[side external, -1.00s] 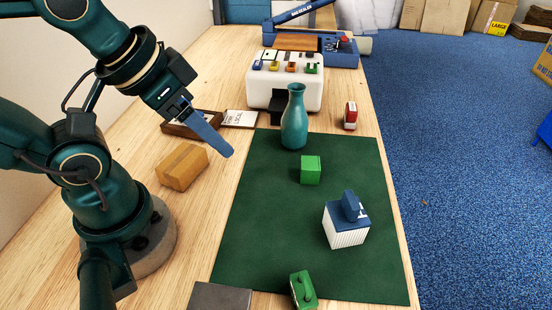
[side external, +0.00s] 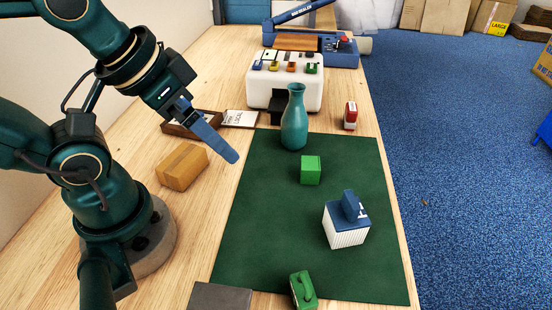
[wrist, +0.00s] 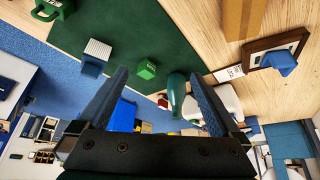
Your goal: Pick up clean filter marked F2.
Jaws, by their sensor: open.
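The filter (side external: 346,230) is a block with white pleated sides and a blue top with a raised blue grip. It stands upright on the right part of the green mat (side external: 265,235). A white mark shows on its top, but I cannot read it fully. In the wrist view the filter (wrist: 97,50) is at the upper left, beyond the left finger. My gripper (side external: 228,152) is in the air near the mat's left edge, well apart from the filter. In the wrist view my gripper (wrist: 158,80) has its blue fingers wide apart, with nothing held between them.
A teal vase (side external: 294,122) stands tall at the mat's back edge. A green cube (side external: 310,171) and a green handled object (side external: 303,290) are on the mat. A cardboard box (side external: 182,167) sits left of it. A white unit (side external: 285,88) stands behind. The mat's left half is clear.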

